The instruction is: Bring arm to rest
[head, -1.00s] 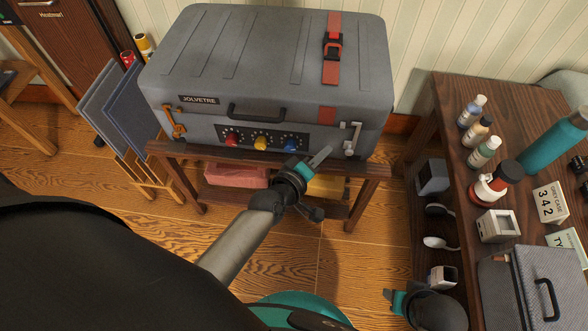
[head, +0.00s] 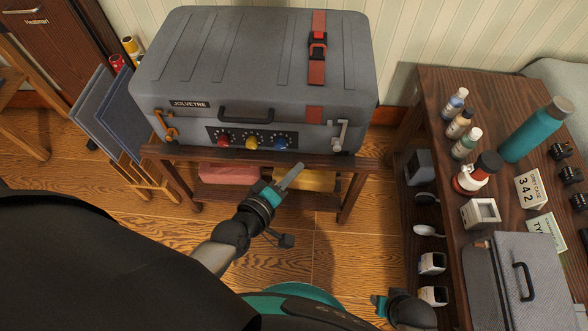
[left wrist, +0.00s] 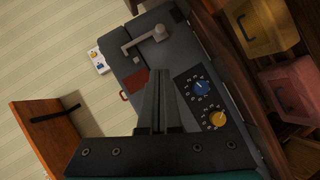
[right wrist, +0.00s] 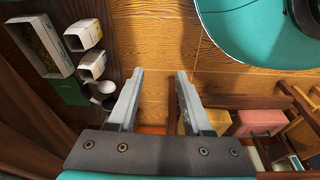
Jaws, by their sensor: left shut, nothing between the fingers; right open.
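The suitcase is closed, with a silver latch (head: 340,134) at right and an orange latch (head: 165,125) at left. My right gripper (right wrist: 158,90) is open and empty, pointing over the wooden floor; in the head view its arm end shows at the bottom right.
A dark wooden table (head: 440,95) at right holds bottles, a teal flask (head: 537,130), a number block (head: 531,189) and a grey case (head: 530,275). Blue panels (head: 120,115) lean left of the suitcase table. Open floor (head: 340,245) lies between the tables.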

